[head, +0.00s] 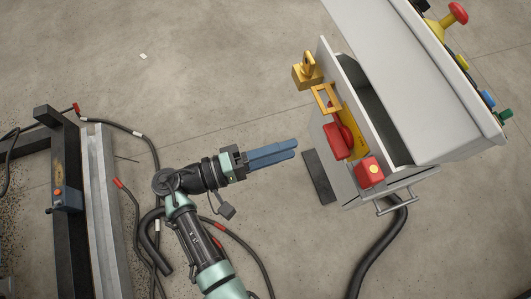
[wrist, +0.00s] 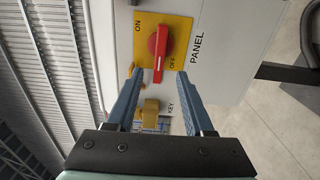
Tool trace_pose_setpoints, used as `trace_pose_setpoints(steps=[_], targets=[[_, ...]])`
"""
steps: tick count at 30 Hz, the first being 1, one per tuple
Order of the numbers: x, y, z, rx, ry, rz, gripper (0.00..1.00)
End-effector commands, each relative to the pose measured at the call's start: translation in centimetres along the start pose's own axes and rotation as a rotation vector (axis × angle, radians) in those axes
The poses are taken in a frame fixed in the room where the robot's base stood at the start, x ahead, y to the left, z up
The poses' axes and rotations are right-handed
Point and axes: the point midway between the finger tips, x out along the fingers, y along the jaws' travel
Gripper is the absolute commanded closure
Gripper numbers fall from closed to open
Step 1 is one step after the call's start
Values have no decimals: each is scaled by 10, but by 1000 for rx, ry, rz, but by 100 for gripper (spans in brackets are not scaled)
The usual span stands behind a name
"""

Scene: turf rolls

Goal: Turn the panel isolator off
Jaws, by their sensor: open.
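The panel isolator is a red rotary handle (wrist: 158,45) on a yellow plate (wrist: 183,28) marked ON and OFF, beside the word PANEL. In the wrist view its long arm points down the picture, with OFF printed just to its right and ON at upper left. In the head view the red handle (head: 337,141) sits on the side of a grey cabinet. My gripper (head: 297,147) is open and empty, its blue fingers pointing at the cabinet with a gap to the handle. In the wrist view the fingertips (wrist: 159,75) lie either side of the handle's lower end.
A yellow part (wrist: 150,112) by the word KEY lies below the handle. Cables and a dark frame (head: 62,160) are at left.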

Motion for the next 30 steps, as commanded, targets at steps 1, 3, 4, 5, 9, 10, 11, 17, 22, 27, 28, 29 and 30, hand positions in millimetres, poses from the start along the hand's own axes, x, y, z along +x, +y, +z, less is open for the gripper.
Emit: trace_pose_setpoints(steps=[1, 3, 4, 5, 9, 10, 11, 17, 22, 27, 28, 29, 30], targets=[[-10, -1, -1, -1, 4, 0, 48], [-20, -1, -1, -1, 4, 1, 48], [-24, -1, -1, -1, 3, 1, 48], [-26, -1, -1, -1, 2, 1, 48], [-35, 0, 0, -2, 0, 1, 48], [-35, 0, 0, -2, 0, 1, 48], [-36, 0, 0, -2, 0, 0, 48], [-36, 0, 0, -2, 0, 0, 48], [-35, 0, 0, -2, 0, 0, 48], [-35, 0, 0, -2, 0, 0, 48], [-35, 0, -1, 2, 0, -5, 48], [-33, 1, -4, 9, 2, -19, 48], [-30, 2, -10, 26, 8, -48, 48]])
